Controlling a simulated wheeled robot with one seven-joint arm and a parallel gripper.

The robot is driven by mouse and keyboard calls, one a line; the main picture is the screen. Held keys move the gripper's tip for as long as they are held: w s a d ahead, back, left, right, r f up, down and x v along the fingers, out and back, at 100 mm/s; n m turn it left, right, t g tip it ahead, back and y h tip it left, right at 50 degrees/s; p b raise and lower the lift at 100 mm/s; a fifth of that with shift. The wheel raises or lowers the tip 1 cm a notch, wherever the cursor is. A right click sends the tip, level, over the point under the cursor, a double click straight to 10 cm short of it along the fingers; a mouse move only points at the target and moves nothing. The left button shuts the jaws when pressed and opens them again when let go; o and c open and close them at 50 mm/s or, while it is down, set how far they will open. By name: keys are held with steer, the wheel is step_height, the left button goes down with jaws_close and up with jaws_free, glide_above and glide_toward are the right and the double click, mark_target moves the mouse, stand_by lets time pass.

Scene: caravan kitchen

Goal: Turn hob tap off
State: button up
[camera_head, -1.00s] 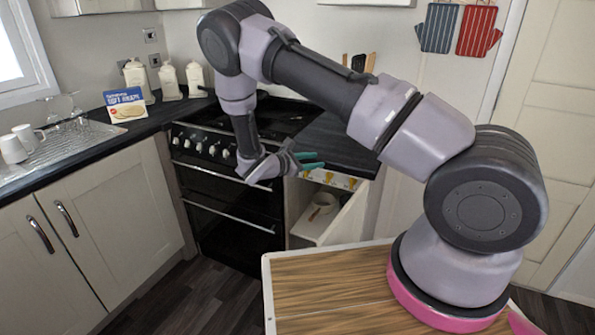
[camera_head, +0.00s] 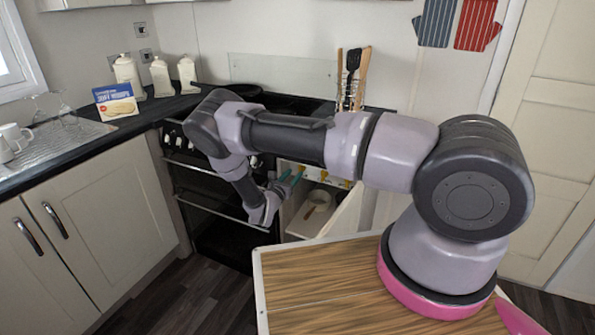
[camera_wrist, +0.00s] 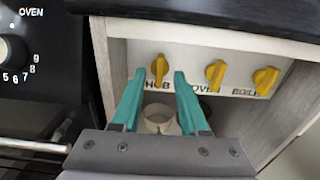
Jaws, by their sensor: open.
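Three yellow taps sit on a white panel inside the open cupboard right of the oven. In the wrist view the hob tap (camera_wrist: 160,68) is the leftmost, above the label HOB. My gripper (camera_wrist: 158,75) is open, with its green fingertips on either side of the hob tap in the picture. I cannot tell whether they touch it. The head view shows my gripper (camera_head: 292,176) at the cupboard mouth, before the tap panel (camera_head: 318,173). The oven tap (camera_wrist: 215,73) and boiler tap (camera_wrist: 266,80) are to the right, clear of the fingers.
The black oven (camera_head: 225,215) with its knob (camera_wrist: 12,50) is left of the cupboard. The cupboard door (camera_head: 345,212) stands open on the right. The dark worktop (camera_wrist: 215,8) overhangs the panel.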

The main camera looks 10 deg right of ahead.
steer(key=shift+x, duration=2.1)
jaws_close()
steer(key=shift+s+d+f+m, duration=0.15)
steer(key=shift+d+f+m, duration=0.1)
steer(key=shift+m, duration=2.75)
steer(key=shift+s+d+f+m, duration=0.15)
steer(key=shift+f+m, duration=0.05)
steer(key=shift+m, duration=2.8)
steer(key=shift+s+d+f+m, duration=0.15)
steer(key=shift+f+m, duration=0.1)
steer(key=shift+m, duration=2.75)
